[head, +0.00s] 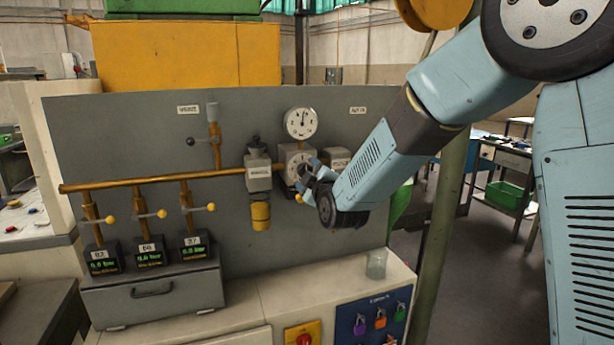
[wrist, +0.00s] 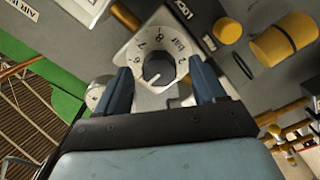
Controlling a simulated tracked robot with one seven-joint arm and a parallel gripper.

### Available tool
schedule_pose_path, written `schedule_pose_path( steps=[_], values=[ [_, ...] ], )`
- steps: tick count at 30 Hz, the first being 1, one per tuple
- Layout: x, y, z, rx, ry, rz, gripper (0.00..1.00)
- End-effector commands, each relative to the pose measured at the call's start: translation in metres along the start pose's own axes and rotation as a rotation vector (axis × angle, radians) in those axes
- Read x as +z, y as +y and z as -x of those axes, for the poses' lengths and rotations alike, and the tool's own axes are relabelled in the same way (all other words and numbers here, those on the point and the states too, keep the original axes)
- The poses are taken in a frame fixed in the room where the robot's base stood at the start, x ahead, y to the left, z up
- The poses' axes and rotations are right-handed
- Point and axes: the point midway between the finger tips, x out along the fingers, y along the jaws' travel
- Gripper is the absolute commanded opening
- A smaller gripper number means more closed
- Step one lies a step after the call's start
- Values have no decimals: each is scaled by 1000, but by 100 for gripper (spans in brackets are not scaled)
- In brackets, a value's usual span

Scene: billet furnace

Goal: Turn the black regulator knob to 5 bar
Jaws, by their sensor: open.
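The black regulator knob (wrist: 158,68) sits in the middle of a pale dial plate (wrist: 133,52) with printed numbers in the wrist view. I cannot read for sure which number the knob points at. My gripper (wrist: 160,76) is open, its two blue fingers standing on either side of the dial; I cannot tell whether they touch the knob. In the head view my gripper (head: 308,172) is at the regulator (head: 293,152) and hides most of the knob. The round white pressure gauge (head: 300,123) stands above it, its needle pointing roughly upward.
A yellow-bowled filter unit (head: 260,213) hangs left of the regulator. A brass pipe (head: 150,182) with several yellow-tipped valves runs left. A glass (head: 376,264) stands on the bench below, near coloured padlocks (head: 380,319). A green post (head: 447,190) rises behind my arm.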

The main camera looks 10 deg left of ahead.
Motion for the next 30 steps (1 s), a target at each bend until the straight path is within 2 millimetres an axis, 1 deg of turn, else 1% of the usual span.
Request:
schedule_pose_path(
  steps=[9, 16, 19, 22, 30],
  values=[
    [0, 0, 62, -2, 0, 0, 69],
    [1, -1, 102, -2, 0, 0, 69],
    [0, -2, 113, -3, 0, 0, 69],
    [0, -2, 120, -3, 0, 0, 69],
    [1, -2, 124, -3, -1, 0, 69]
  ],
)
